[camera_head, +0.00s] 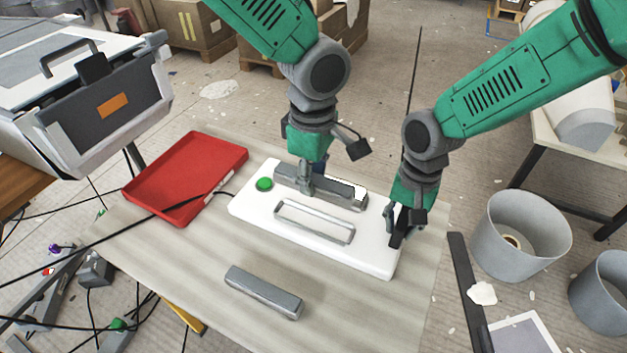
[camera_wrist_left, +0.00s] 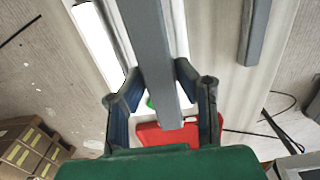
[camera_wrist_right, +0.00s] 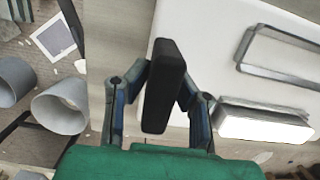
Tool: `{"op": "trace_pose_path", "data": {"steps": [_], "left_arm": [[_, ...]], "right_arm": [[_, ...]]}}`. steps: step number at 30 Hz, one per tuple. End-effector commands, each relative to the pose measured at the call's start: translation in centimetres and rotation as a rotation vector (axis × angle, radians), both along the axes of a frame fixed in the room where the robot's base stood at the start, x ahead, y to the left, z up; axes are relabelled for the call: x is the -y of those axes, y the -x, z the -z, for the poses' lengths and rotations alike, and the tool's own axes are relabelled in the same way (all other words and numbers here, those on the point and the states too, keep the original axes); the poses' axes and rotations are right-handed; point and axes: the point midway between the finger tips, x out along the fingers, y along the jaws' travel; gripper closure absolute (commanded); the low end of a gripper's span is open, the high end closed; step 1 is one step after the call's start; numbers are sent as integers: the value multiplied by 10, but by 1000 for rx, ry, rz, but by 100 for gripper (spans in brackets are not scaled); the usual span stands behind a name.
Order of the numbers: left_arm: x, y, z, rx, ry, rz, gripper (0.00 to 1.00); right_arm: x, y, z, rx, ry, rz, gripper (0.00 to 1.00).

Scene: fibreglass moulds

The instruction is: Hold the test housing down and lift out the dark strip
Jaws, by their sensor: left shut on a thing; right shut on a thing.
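The white test housing (camera_head: 250,205) lies on the table, with a green button (camera_head: 264,184) at its left end and a grey-framed slot (camera_head: 314,222) in the middle. My left gripper (camera_head: 306,186) is shut on a long grey strip (camera_wrist_left: 158,50) over the housing's back slot. A bright white recess (camera_wrist_right: 262,125) shows beside it, so the strip appears raised. My right gripper (camera_head: 402,222) is shut on a black block (camera_wrist_right: 163,88) at the housing's right end. Whether the block is fixed to the housing is unclear.
An empty red tray (camera_head: 190,165) stands left of the housing. A loose grey bar (camera_head: 263,291) lies in front of it. A dark cable crosses the tray. Grey bins (camera_head: 520,238) stand right of the table. The front of the table is otherwise clear.

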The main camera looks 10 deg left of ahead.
Motion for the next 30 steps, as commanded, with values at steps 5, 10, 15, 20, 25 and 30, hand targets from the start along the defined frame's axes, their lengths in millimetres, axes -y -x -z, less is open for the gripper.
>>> {"op": "trace_pose_path", "data": {"steps": [5, 10, 15, 20, 25, 30], "left_arm": [[0, 0, 0, 1, 0, 0, 100], [0, 0, 0, 1, 0, 0, 100], [0, -1, 0, 1, 0, 0, 100], [0, 0, 0, 2, 0, 0, 100], [0, 0, 0, 2, 0, 0, 100], [0, -1, 0, 1, 0, 0, 100]], "right_arm": [[0, 0, 0, 1, -1, 1, 56], [0, 0, 0, 0, 0, 1, 56], [0, -1, -4, 2, 0, 1, 56], [1, -4, -28, 4, 0, 1, 56], [2, -9, -65, 5, -1, 0, 56], [3, -13, -96, 3, -1, 1, 56]]}}
